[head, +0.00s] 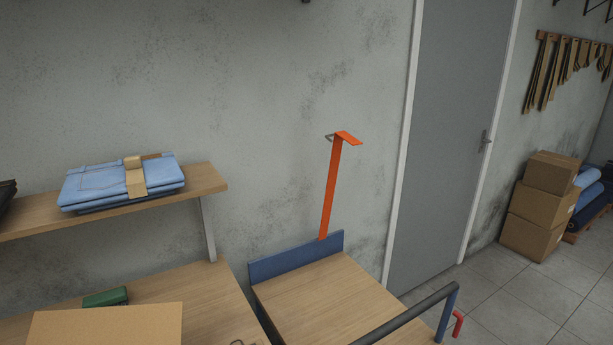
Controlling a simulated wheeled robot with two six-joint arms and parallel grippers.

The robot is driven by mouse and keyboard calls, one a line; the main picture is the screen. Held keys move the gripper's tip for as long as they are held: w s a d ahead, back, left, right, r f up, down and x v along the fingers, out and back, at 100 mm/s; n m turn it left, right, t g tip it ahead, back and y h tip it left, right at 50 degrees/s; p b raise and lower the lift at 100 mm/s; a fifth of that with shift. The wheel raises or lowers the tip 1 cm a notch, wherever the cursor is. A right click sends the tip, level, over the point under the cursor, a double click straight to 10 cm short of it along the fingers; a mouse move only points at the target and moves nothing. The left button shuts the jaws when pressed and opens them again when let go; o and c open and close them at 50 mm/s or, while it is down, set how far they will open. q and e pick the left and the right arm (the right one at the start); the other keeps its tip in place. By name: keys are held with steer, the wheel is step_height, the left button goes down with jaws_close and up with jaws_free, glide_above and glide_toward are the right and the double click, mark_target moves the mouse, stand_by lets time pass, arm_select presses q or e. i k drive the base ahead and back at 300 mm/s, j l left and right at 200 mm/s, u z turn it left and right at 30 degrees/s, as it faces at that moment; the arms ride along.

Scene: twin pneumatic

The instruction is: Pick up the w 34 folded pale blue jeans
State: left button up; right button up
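Folded pale blue jeans (98,188) lie flat on a raised wooden shelf at the left of the head view. A tan paper band or tag (135,178) wraps over their right part; no size marking on it is readable. Something darker shows under the jeans, perhaps another folded garment. Neither of my grippers is in view, and nothing is seen touching the jeans.
The shelf (208,182) stands above a wooden workbench holding a green object (105,297) and a cardboard piece (105,325). A dark item (6,193) sits at the shelf's left.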

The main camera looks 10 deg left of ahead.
mark_target(86, 189)
steer(key=u, duration=1.3)
steer(key=k+l+z, duration=0.1)
steer(key=k, duration=0.05)
